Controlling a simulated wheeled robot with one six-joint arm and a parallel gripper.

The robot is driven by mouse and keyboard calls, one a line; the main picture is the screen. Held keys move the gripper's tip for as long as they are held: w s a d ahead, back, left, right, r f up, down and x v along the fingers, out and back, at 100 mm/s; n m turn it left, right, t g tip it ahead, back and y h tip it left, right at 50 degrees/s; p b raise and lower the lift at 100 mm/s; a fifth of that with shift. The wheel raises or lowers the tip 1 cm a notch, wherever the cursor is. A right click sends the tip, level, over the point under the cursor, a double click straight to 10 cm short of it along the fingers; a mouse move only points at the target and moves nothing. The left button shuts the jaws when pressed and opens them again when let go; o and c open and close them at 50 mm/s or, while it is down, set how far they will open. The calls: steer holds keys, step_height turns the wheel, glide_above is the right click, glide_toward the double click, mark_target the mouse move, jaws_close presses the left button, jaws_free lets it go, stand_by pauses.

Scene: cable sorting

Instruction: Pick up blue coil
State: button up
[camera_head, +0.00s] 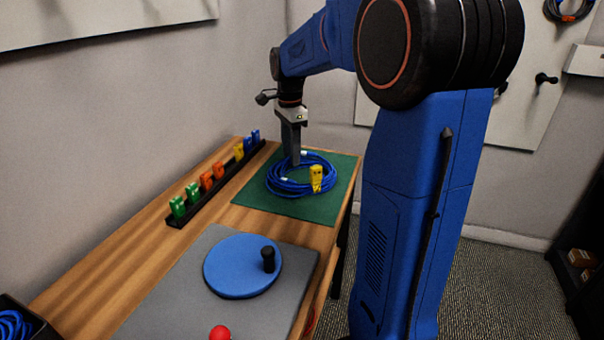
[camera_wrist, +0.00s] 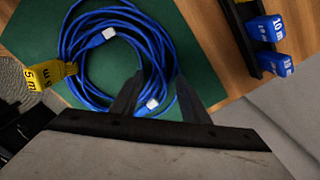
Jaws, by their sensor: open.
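The blue coil (camera_head: 285,183) of cable lies on the green mat (camera_head: 244,208) on the table. A yellow tag (camera_head: 316,178) is on its near right side. In the wrist view the coil (camera_wrist: 152,40) fills the upper middle, with two white connectors and the yellow tag (camera_wrist: 44,76), which reads "5 m". My gripper (camera_head: 295,162) points down at the far left part of the coil. In the wrist view its two fingers (camera_wrist: 160,92) are open, with coil strands and a white connector showing between them. I cannot tell whether the fingertips touch the cable.
A black rack (camera_head: 216,190) with green, orange, yellow and blue tags runs along the table's left side. A blue disc (camera_head: 238,268) with a black knob sits on a grey mat (camera_head: 170,305) nearer. A red ball (camera_head: 219,333) is at the front. A dark bin with blue cable (camera_head: 14,325) is at lower left.

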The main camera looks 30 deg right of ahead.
steer(key=shift+f, duration=0.6)
jaws_close()
steer(key=shift+r, duration=0.15)
